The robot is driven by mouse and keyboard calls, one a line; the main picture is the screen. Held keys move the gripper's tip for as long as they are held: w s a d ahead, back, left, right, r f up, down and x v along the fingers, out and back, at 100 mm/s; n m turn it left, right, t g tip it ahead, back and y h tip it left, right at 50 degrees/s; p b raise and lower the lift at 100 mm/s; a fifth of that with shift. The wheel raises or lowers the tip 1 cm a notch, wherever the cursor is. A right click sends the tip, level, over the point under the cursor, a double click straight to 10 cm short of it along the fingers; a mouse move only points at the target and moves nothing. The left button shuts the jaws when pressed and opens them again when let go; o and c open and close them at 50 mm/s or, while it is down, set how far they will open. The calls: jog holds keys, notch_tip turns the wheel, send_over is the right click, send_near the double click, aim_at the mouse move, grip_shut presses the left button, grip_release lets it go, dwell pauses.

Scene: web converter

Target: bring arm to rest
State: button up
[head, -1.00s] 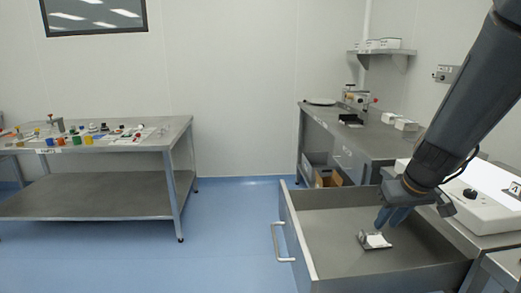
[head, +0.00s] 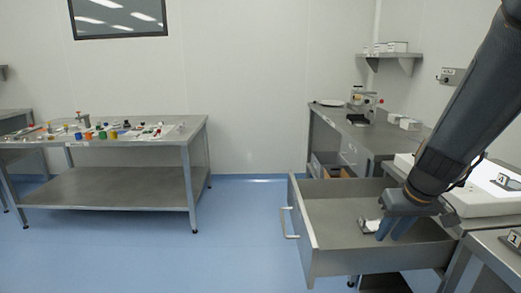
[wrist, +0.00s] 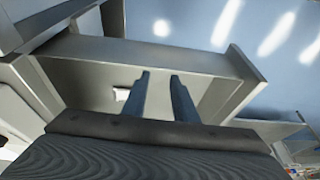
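My gripper (head: 390,234) hangs over the open drawer (head: 345,208) at the right of the head view, fingers pointing down. In the wrist view its two blue-grey fingers (wrist: 160,82) stand apart with nothing between them. A small white and dark item (head: 369,227) lies on the drawer floor, just left of the fingers and partly hidden by them. It also shows as a small white patch in the wrist view (wrist: 122,94), left of the fingers.
The drawer handle (head: 288,222) sticks out to the left. A grey bench (head: 345,139) and a white lightbox (head: 487,188) stand behind and right of the drawer. A table with several small parts (head: 110,145) is at left. Blue floor between is clear.

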jog(key=s+a+f+g, duration=0.2)
jog(key=s+a+g, duration=0.1)
jog(key=s+a, duration=1)
jog(key=shift+s+a+g+p, duration=0.35)
jog(key=shift+s+g+p, duration=0.1)
jog(key=shift+s, duration=0.5)
